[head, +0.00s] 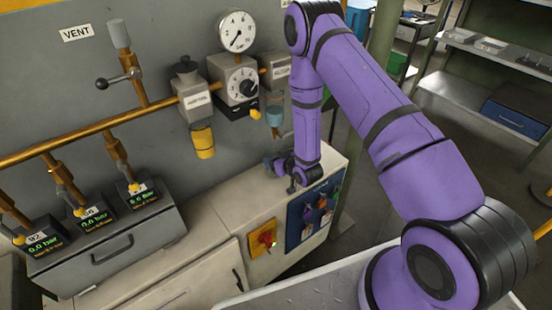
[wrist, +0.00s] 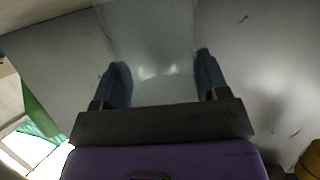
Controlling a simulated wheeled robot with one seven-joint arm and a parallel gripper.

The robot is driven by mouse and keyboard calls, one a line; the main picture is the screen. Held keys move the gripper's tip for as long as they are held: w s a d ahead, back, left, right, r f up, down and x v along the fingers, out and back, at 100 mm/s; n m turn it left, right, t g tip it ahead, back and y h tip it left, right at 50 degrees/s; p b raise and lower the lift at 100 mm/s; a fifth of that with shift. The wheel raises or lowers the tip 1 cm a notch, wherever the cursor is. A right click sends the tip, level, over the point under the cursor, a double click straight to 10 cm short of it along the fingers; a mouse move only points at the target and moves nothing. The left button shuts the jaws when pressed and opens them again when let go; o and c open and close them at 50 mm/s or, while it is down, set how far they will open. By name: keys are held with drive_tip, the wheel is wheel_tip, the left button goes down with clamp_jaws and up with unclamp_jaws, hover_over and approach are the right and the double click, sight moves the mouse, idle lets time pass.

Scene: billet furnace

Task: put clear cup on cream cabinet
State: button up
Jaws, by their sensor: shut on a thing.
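My gripper (head: 282,172) is low over the right end of the cream cabinet (head: 206,237) in the head view. In the wrist view my gripper (wrist: 163,75) is shut on the clear cup (wrist: 150,42), a see-through vessel between its two dark fingers. I cannot make out the cup in the head view, where the gripper and arm are in the way. Whether the cup's bottom touches the cabinet top cannot be told.
A grey panel with gauges, a dial box (head: 239,84) and brass pipes (head: 65,138) stands behind the cabinet. A yellow-bottomed filter (head: 203,142) hangs left of my gripper. A drawer unit with displays (head: 110,240) is at left. The cabinet top between them looks clear.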

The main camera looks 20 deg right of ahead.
drive_tip(key=shift+s+f, duration=0.1)
drive_tip(key=shift+f, duration=0.1)
drive_tip(key=shift+s+f, duration=0.15)
drive_tip(key=shift+f, duration=0.1)
drive_tip(key=o, duration=0.9)
drive_tip(key=shift+r, duration=0.1)
drive_tip(key=shift+r, duration=0.2)
drive_tip(key=shift+d+r, duration=0.1)
drive_tip(key=shift+r, duration=0.05)
drive_tip(key=v, duration=1.1)
drive_tip(key=shift+s+r, duration=0.2)
drive_tip(key=shift+r, duration=0.15)
